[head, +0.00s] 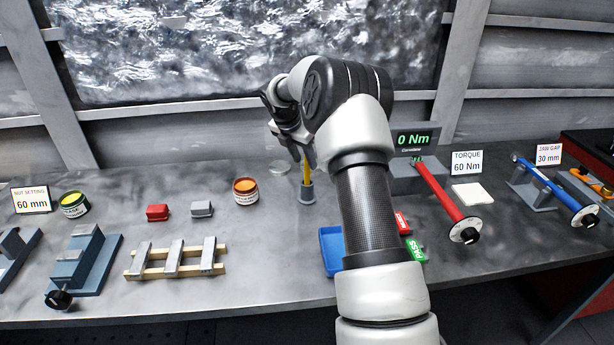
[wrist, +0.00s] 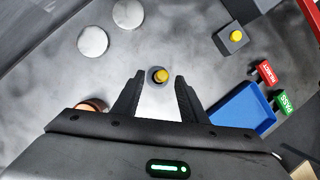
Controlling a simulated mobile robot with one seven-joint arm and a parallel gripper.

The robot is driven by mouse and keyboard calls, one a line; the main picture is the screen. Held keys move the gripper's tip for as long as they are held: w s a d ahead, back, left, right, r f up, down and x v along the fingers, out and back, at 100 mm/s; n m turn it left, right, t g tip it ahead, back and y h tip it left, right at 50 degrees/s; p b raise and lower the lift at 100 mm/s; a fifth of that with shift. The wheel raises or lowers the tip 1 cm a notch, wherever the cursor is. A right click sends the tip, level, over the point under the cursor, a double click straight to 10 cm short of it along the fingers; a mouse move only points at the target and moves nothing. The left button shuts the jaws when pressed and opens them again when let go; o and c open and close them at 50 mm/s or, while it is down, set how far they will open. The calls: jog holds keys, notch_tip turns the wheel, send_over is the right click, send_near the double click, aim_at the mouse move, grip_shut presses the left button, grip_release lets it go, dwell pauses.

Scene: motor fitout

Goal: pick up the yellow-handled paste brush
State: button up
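The yellow-handled paste brush (head: 307,175) stands upright in a small grey holder (head: 306,194) on the bench in the head view. In the wrist view I look down on the yellow end of its handle (wrist: 161,75), with the dark round holder around it. My gripper (head: 303,158) is over the brush, pointing down. In the wrist view my gripper (wrist: 160,78) is open, with one finger on each side of the handle and a visible gap on both sides. The brush's lower end is hidden in the holder.
An orange-labelled tin (head: 246,191) stands left of the brush, with two silver discs (wrist: 93,41) behind. A grey block with a yellow knob (wrist: 233,38) is at back right.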

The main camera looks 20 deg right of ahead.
aim_at(307, 177)
jog(key=x, duration=0.4)
grip_shut()
